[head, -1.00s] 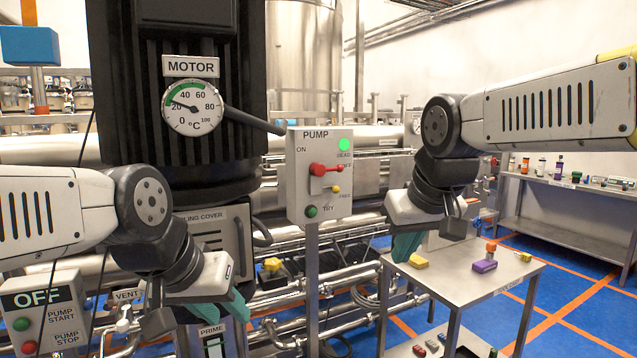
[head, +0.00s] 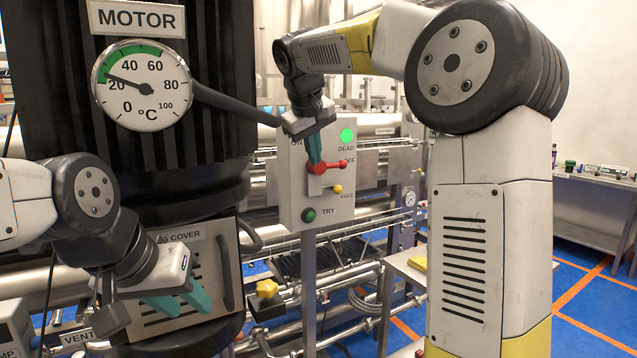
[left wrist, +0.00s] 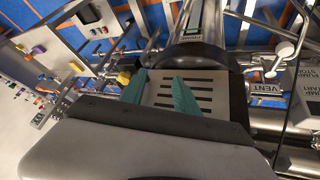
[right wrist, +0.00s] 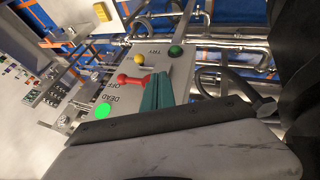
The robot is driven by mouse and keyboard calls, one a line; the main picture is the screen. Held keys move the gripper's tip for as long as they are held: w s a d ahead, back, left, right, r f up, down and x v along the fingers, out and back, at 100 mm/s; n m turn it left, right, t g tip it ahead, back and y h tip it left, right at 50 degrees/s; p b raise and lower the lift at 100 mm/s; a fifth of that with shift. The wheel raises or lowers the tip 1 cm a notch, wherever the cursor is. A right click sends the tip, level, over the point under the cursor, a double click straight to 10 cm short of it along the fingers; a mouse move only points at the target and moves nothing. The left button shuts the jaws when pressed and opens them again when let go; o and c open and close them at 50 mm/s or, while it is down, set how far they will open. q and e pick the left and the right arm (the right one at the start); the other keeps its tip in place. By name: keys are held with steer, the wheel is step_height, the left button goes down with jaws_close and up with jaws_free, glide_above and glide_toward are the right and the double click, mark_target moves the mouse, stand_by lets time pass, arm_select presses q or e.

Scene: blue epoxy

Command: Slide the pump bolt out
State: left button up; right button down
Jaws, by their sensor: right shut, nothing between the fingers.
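The grey pump box (head: 289,196) stands on a post with a lit green lamp (head: 346,135). Its red handle (head: 317,169) has its arm pointing right, towards OFF. Below it is a small yellow knob (head: 337,188), probably the bolt's, by the partly readable FREE label; it also shows in the right wrist view (right wrist: 138,58). My right gripper (head: 316,158) is shut and empty, its fingertips just by the red handle; whether they touch it I cannot tell. My left gripper (head: 182,300) is open and empty in front of the cooling cover (head: 200,262).
A green TRY button (head: 308,215) sits low on the box. A dark conduit (head: 235,104) runs from the motor towards the box. Pipes and a yellow valve knob (head: 267,288) lie below. A metal table (head: 402,262) stands right, partly hidden by my right arm.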

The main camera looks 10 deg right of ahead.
glide_toward(331, 190)
step_height(331, 190, down, 4)
steer(key=s+a, duration=0.1)
steer(key=a, duration=0.2)
steer(key=shift+w+d+f, duration=0.15)
steer(key=shift+w+d, duration=0.2)
steer(key=shift+d, duration=0.25)
steer(key=shift+w+d+f, duration=0.15)
steer(key=shift+w+d, duration=0.15)
steer(key=shift+d, duration=0.3)
steer(key=shift+w+d+f, duration=0.1)
steer(key=shift+w+d, duration=0.25)
steer(key=shift+d, duration=0.25)
steer(key=shift+w+d, duration=0.25)
steer(key=shift+d, duration=0.35)
steer(key=shift+w+d, duration=0.25)
steer(key=shift+d, duration=0.4)
steer(key=shift+w+d, duration=0.25)
steer(key=shift+d, duration=0.35)
